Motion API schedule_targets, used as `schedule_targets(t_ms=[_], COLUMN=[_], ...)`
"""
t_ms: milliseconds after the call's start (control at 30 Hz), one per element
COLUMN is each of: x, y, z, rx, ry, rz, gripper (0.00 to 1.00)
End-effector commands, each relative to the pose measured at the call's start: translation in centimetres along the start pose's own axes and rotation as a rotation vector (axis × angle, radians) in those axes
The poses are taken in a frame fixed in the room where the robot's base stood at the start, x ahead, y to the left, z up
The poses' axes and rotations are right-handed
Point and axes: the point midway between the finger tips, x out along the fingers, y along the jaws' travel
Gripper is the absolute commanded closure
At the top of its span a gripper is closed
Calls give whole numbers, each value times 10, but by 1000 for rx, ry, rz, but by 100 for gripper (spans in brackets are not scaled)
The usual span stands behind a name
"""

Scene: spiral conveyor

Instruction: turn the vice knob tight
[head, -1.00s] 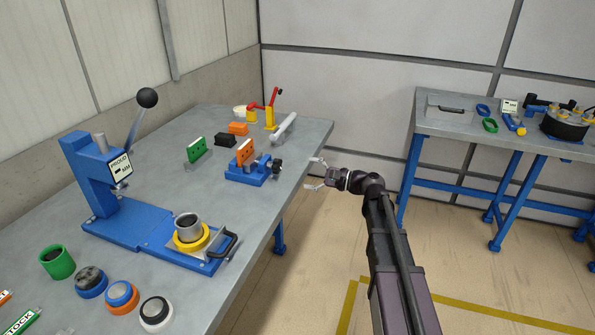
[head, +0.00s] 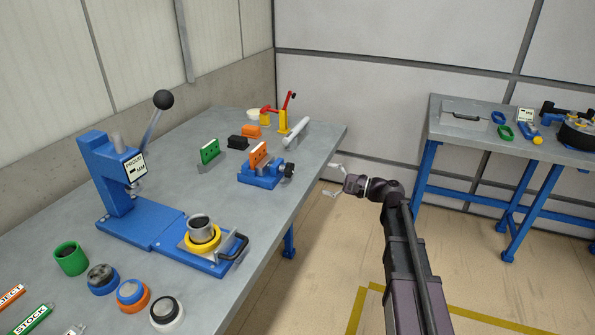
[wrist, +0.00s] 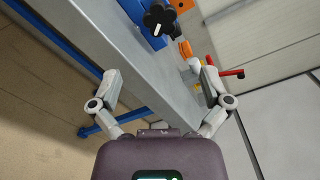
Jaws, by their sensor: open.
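The blue vice (head: 262,177) stands near the right edge of the left bench, with an orange block (head: 259,156) upright in it. Its black knob (head: 289,170) faces the bench edge, toward my gripper. In the wrist view the knob (wrist: 159,17) shows at the top, with a white mark on its face, ahead of and between the fingers. My gripper (head: 332,180) is open and empty, out beyond the bench edge, to the right of the knob and apart from it. Both fingers also show in the wrist view (wrist: 153,83), spread wide.
A metal bar (head: 296,132) and a red-and-yellow clamp (head: 283,118) stand behind the vice. A green block (head: 210,151) is to its left. A blue press (head: 110,178) stands nearer. A second bench (head: 470,138) is at right, with open floor between.

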Motion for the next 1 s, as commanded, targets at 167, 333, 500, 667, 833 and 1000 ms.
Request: schedule_targets(t_ms=[167,333,500,667,833,1000], x=[-2,-5,-7,-9,-12,-14], y=[-1,-2,-2,-3,-3,-4], z=[1,2,2,3,4,4], rx=[-214,-451,-689,-913,-1150,-1389], ry=[0,0,0,0,0,1], rz=[0,0,0,0,0,0], gripper=[2,2,2,2,2,2])
